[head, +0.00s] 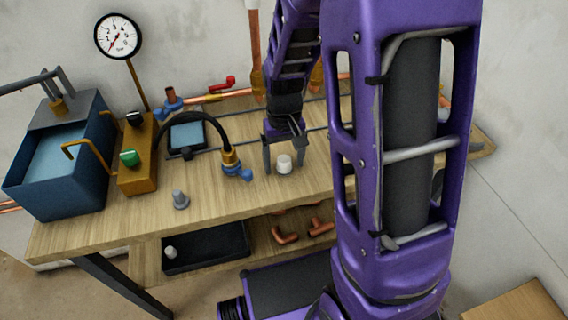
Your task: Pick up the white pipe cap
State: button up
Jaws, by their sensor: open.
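The white pipe cap (284,164) stands on the wooden bench top, near the middle of the head view. My gripper (284,166) points down over it and is open. One dark finger shows to the left of the cap and the other to its right. The cap appears to lie between or just beyond the fingertips. I cannot tell whether either finger touches it. My purple arm hides the bench to the right.
A brass fitting with a blue valve (238,170) and black hose stands just left of my gripper. A grey fitting (180,199) is nearer the front edge. A blue tank (66,160) and manifold (137,155) stand at the left. A black tray (206,250) is on the lower shelf.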

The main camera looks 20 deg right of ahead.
jog(key=c, duration=1.1)
notch_tip(320, 180, up, 10)
jog(key=p, duration=0.2)
jog(key=shift+r+p, duration=0.15)
jog(key=shift+p, duration=0.15)
jog(key=shift+c, duration=0.2)
notch_tip(320, 180, up, 5)
jog(key=p, duration=0.4)
send_over(284, 158)
jog(key=shift+s, duration=0.1)
